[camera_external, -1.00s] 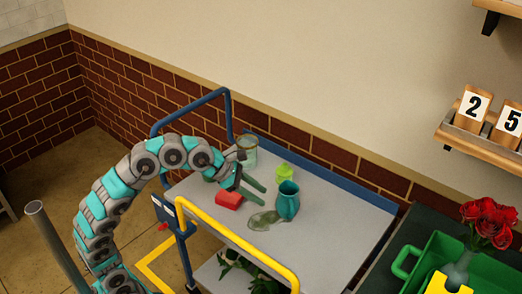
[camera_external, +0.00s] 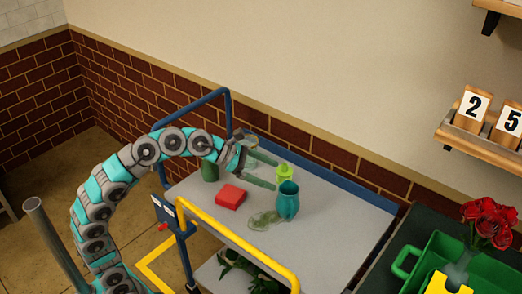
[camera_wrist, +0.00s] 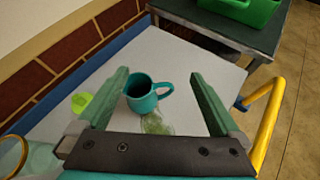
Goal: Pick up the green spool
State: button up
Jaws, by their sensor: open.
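A small lime-green object (camera_external: 284,174) with a narrower top stands on the grey cart top and looks like the green spool, though its shape is too small to be sure. It also shows in the wrist view (camera_wrist: 82,102), outside my left finger. My gripper (camera_external: 276,175) is open and empty, with its fingertips close to the lime-green object in the external view. In the wrist view, a teal mug (camera_wrist: 139,96) appears between the fingers (camera_wrist: 159,74). I cannot tell whether any finger touches anything.
The teal mug also shows in the external view (camera_external: 288,203), beside a greenish puddle (camera_external: 264,219). A red block (camera_external: 230,194) and dark green cylinder (camera_external: 210,172) are left. A yellow rail (camera_external: 235,240) edges the cart's front. The cart's right side (camera_external: 345,225) is clear.

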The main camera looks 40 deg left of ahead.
jog(key=w+a+r+n+t+h+p, duration=0.2)
jog(key=w+a+r+t+p, duration=0.15)
jog(key=w, duration=0.55)
jog(key=n+t+y+p, duration=0.2)
jog(key=n+t+y, duration=0.1)
jog(key=n+y, duration=0.15)
send_over(284, 172)
jog(key=s, duration=0.3)
notch_tip(284, 172, down, 9)
jog(key=f+y, duration=0.1)
jog(key=f, duration=0.2)
jog(key=a+f+n+g+y+p, duration=0.1)
jog(key=f, duration=0.3)
jog(key=a+f+y, duration=0.1)
jog(key=f, duration=0.3)
jog(key=shift+s+n, duration=0.2)
jog(key=shift+n, duration=0.15)
jog(key=shift+x, duration=3.8)
jog(key=shift+s, duration=0.1)
jog(key=c, duration=1.2)
